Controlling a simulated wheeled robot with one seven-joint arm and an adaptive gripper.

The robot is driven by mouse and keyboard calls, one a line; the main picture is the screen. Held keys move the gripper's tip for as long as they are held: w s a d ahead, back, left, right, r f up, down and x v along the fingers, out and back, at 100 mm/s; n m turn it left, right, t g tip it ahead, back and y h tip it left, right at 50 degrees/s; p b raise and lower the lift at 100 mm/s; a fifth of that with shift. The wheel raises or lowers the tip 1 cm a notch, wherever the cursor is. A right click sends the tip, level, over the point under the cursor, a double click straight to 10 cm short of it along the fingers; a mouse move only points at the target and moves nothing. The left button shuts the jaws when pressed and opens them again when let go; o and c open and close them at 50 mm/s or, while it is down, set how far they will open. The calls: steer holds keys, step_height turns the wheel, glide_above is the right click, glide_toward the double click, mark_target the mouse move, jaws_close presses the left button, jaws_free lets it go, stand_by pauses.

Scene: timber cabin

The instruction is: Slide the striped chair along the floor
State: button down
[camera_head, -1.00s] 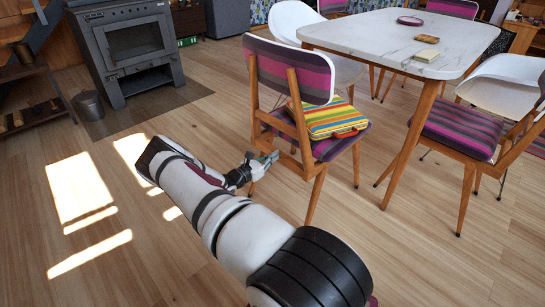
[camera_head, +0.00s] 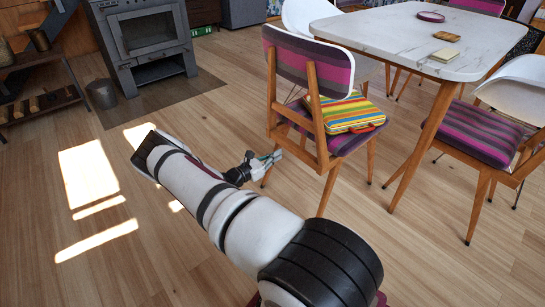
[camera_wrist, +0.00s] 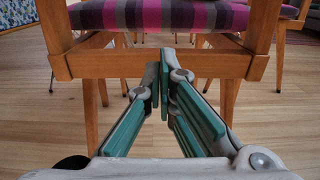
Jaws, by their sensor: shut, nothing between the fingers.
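The striped chair (camera_head: 308,60) stands upright at the near left corner of the table, with a purple, pink and grey backrest and seat on a wooden frame. My gripper (camera_head: 274,160) is low beside the chair's rear legs, shut and empty. In the wrist view, my gripper (camera_wrist: 160,62) points at the chair's wooden rear crossbar (camera_wrist: 110,64), below the striped seat (camera_wrist: 160,14). The fingertips overlap the crossbar in the picture; I cannot tell whether they touch it.
A marble-topped table (camera_head: 400,40) stands behind the chair. Another striped chair (camera_head: 490,135) and a white chair (camera_head: 510,85) are at right. A stove (camera_head: 150,40) and a bucket (camera_head: 101,94) are at back left. Wooden floor (camera_head: 190,125) is clear left of the chair.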

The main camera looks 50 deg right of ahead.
steer(key=shift+v, duration=1.95)
steer(key=s+a+r+m+g+y, duration=0.1)
steer(key=s+a+r+m+y, duration=0.2)
steer(key=a+r, duration=0.45)
steer(key=s+a+r+m+y, duration=0.1)
steer(key=a+r+m+y, duration=0.4)
steer(key=r, duration=0.6)
steer(key=s+a+r+m+g+y, duration=0.1)
steer(key=s+a+r+m+y, duration=0.15)
steer(key=a+r+m, duration=0.55)
steer(key=s+a+r+n+t+y, duration=0.1)
steer(key=s+a+r+t+y, duration=0.3)
steer(key=s+a+r, duration=0.75)
steer(key=s+a+t+y, duration=0.2)
steer(key=s+a+y, duration=0.1)
steer(key=s+a, duration=0.75)
step_height(320, 180, up, 36)
steer(key=t+p, duration=0.4)
steer(key=p, duration=2.9)
steer(key=shift+s+d+f+t+p, duration=0.2)
steer(key=shift+s+d+t+p, duration=0.15)
steer(key=shift+s+d, duration=0.15)
